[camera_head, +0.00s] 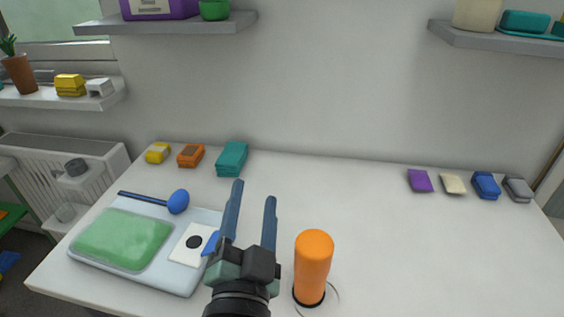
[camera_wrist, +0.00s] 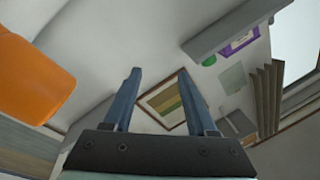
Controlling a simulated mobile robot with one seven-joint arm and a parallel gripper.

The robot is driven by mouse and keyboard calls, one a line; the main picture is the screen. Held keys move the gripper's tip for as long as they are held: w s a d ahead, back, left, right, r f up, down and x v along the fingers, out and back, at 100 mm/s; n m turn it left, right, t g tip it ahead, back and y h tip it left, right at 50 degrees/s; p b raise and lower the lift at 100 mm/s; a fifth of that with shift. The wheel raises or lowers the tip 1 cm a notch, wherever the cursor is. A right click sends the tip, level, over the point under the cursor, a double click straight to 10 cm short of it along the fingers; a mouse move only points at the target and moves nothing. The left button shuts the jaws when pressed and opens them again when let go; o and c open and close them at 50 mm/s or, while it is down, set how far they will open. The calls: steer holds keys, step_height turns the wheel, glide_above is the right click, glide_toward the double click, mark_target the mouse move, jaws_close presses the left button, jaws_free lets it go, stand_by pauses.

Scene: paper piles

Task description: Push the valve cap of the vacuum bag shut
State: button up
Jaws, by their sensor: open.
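The vacuum bag (camera_head: 165,282) lies flat on the table at the left, clear and pale with a green filling (camera_head: 122,239). On its right part is a white valve patch (camera_head: 186,256) with a black round opening (camera_head: 194,242). A blue piece, seemingly the valve cap (camera_head: 210,243), stands at the patch's right edge beside the opening, not over it; my gripper partly hides it. My gripper (camera_head: 254,192) is open and empty, fingers pointing up, in front of the bag's right edge in the head view. The wrist view shows its two spread fingers (camera_wrist: 159,73) with nothing between them.
An orange cylinder (camera_head: 313,260) stands right of my gripper, with a thin line at its base. A blue rod with a blue knob (camera_head: 178,201) lies at the bag's back edge. Small packets and boxes, including a teal box (camera_head: 232,158), line the back. The table's right middle is clear.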

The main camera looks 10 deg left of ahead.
steer(key=d+r+n+t+h+b, duration=0.1)
steer(key=d+r+n+t+b, duration=0.1)
steer(key=r, duration=0.8)
steer(key=shift+d+r+n+t+b, duration=0.3)
steer(key=shift+d+t+b, duration=0.4)
steer(key=shift+d+b, duration=0.65)
steer(key=shift+s+a+f, duration=0.1)
steer(key=shift+a, duration=0.2)
steer(key=s+a+f+m+g+p, duration=0.1)
steer(key=s+a+f+g+p, duration=0.1)
steer(key=f, duration=0.5)
steer(key=s+a+f+m+g+y+p, duration=0.1)
steer(key=s+a+f+m+g+p, duration=0.1)
steer(key=f, duration=0.6)
steer(key=s+a+f+m+g+y+p, duration=0.1)
steer(key=s+a+f+g+p, duration=0.2)
steer(key=s+a+f+p, duration=0.1)
steer(key=shift+s+a+f+m+g+p, duration=0.1)
steer(key=shift+a+f+m+g+p, duration=0.2)
steer(key=shift+f, duration=0.35)
steer(key=shift+s+a+f+n+t+p, duration=0.15)
steer(key=shift+f+p, duration=0.2)
steer(key=shift+f, duration=0.25)
steer(key=shift+s+a+f+m+g+p, duration=0.1)
steer(key=shift+a+f+m+g+p, duration=0.2)
steer(key=shift+f, duration=0.35)
steer(key=shift+w+f, duration=0.15)
steer(key=shift+f, duration=0.05)
steer(key=x, duration=1.2)
steer(key=shift+w+b, duration=0.3)
